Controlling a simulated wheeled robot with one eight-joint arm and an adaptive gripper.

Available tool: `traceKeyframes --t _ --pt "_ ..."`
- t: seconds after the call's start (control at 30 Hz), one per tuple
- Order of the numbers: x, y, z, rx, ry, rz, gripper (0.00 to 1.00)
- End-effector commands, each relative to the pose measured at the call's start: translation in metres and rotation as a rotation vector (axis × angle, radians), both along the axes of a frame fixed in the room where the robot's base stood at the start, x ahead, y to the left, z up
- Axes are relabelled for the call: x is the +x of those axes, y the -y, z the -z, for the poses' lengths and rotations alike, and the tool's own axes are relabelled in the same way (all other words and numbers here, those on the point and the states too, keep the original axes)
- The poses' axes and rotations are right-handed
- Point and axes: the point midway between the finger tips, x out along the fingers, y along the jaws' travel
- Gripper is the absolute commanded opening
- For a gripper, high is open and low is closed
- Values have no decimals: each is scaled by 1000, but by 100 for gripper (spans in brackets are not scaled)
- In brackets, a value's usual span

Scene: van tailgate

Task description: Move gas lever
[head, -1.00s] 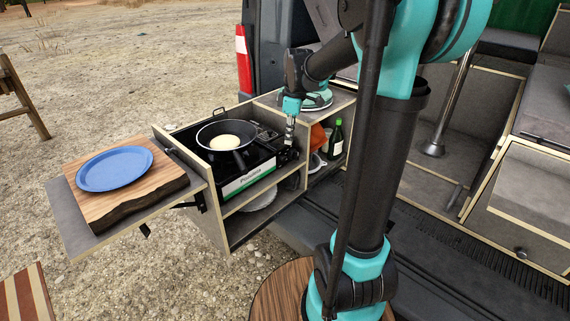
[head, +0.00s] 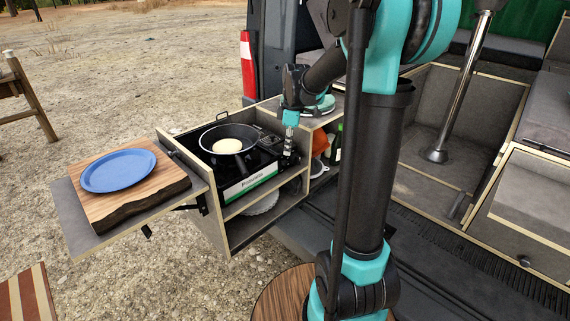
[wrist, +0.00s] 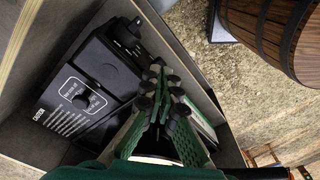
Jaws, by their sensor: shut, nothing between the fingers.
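The camping stove (head: 250,180) sits in the pull-out kitchen box, and its black control end is at the right. My gripper (head: 288,158) points down at the stove's right end. In the wrist view, its green-padded fingers (wrist: 162,95) are shut and empty, to the right of the knob. Contact with the stove cannot be made out.
A black pan (head: 228,139) with a pale round food stands on the stove. A blue plate (head: 116,170) lies on a wooden board (head: 165,185) at the left. A green bottle (head: 337,143) and an orange item (head: 320,142) are right of my gripper. The box walls are close around it.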

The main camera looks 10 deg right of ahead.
Motion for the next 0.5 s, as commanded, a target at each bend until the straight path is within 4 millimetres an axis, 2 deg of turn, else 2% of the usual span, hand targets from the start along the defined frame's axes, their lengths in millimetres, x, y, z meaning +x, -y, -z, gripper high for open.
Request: traceKeyframes --t 0.2,0.5 --pt "1 -2 21 0 0 0 0" --pt "0 -3 30 0 0 0 0"
